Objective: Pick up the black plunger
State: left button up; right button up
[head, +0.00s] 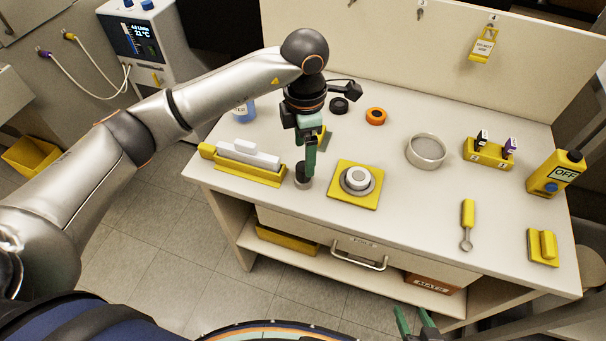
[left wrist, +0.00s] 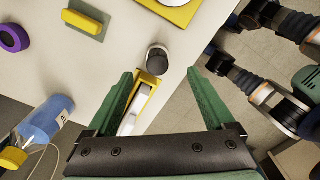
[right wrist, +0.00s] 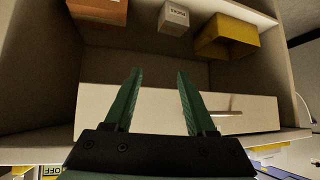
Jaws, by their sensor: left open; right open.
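The black plunger (head: 303,181) is a short dark-topped cylinder with a grey base, standing upright near the table's front left edge. It also shows in the left wrist view (left wrist: 157,60), just beyond and between my open fingertips. My left gripper (head: 306,162) points down above the plunger and partly covers it in the head view. It is open and empty; whether a finger touches the plunger I cannot tell. My right gripper (head: 415,318) is open and empty, low in front of the table. In the right wrist view (right wrist: 160,72) it faces the drawer and shelf.
A yellow holder with white blocks (head: 248,165) lies close left of the plunger. A yellow plate with a round white-topped piece (head: 370,183) is close right.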

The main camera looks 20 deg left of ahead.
aim_at(304, 175)
pick_arm(q)
notch_tip(304, 175, down, 8)
jog(key=shift+w+a+f+p, duration=0.1)
jog(key=shift+w+f+p, duration=0.05)
jog(key=shift+p, duration=0.2)
grip_shut()
dwell(0.8)
